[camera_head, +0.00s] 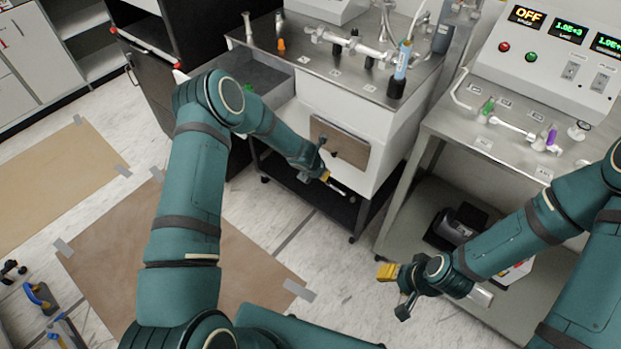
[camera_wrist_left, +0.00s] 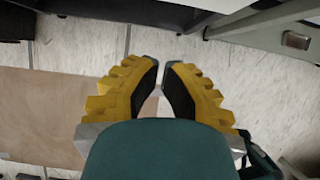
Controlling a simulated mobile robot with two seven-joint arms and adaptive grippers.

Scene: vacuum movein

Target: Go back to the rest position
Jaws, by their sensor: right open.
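My left gripper (camera_head: 327,176) hangs at the end of the left arm, in front of the white cabinet with the brown panel. In the left wrist view its two yellow fingers (camera_wrist_left: 161,72) with dark pads point down at the floor. Their tips come close together with a narrow gap, and I see nothing held between them. My right gripper (camera_head: 389,274) is open and empty, low over the pale floor beside the lower shelf of the right bench. Its yellow fingertips point left.
The brown panel (camera_head: 340,142) stands upright on the white cabinet (camera_head: 378,122). The right bench (camera_head: 446,125) carries glassware and a control box (camera_head: 548,50) reading OFF. Brown mats (camera_head: 110,245) lie on the floor at left. Pale floor (camera_head: 340,270) between my arms is clear.

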